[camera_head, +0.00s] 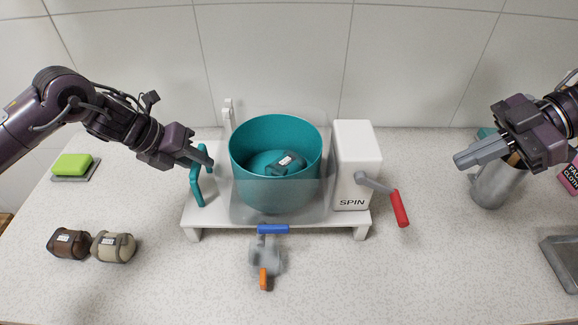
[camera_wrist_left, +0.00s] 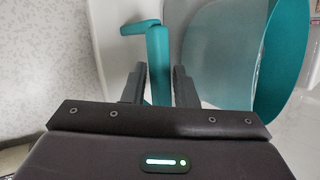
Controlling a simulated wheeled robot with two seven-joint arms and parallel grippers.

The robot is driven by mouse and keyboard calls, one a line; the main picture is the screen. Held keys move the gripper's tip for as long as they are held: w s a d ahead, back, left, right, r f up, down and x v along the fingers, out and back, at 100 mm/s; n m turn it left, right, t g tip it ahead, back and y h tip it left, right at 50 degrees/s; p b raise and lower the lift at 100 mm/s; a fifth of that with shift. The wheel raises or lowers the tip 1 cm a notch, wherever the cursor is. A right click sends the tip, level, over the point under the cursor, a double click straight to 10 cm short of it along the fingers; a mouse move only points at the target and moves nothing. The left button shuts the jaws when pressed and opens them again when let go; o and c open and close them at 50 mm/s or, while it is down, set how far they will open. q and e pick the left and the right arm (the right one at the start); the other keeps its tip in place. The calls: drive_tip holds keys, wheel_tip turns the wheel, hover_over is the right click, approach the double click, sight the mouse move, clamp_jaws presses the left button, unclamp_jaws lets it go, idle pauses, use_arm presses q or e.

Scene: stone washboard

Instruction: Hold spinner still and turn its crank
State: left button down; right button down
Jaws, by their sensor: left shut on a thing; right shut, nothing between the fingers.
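The spinner stands on a white base (camera_head: 215,217) in the middle of the counter. Its teal drum (camera_head: 272,187) holds a rolled teal cloth with a label (camera_head: 288,161), inside a clear outer bowl. A white box marked SPIN (camera_head: 356,160) stands at its right, with a grey crank ending in a red handle (camera_head: 399,208). My left gripper (camera_head: 208,163) is shut on the teal side handle (camera_head: 196,186) left of the drum; in the left wrist view the handle (camera_wrist_left: 158,60) runs between the fingers (camera_wrist_left: 158,85). My right gripper (camera_head: 458,163) is shut and empty, up and right of the crank.
A grey valve with blue and orange levers (camera_head: 265,257) sits in front of the spinner. Brown (camera_head: 68,243) and beige (camera_head: 113,246) rolls lie front left. A green sponge (camera_head: 71,164) is back left. A metal cup (camera_head: 494,187) stands below my right gripper; a grey tray (camera_head: 562,256) is right.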

idle(0.3)
drive_tip(key=s+d+r+n+t+h, duration=0.3)
drive_tip(key=d+n+h, duration=0.1)
drive_tip(key=d+n, duration=0.5)
drive_tip(key=w+a+n+g+h, duration=0.3)
drive_tip(key=a+n, duration=0.6)
drive_tip(key=a, duration=0.2)
drive_tip(key=x, duration=1.4)
drive_tip(key=shift+f, duration=0.2)
drive_tip(key=shift+w+f+y, duration=0.1)
drive_tip(key=shift+f+y, duration=0.05)
drive_tip(key=shift+y, duration=0.25)
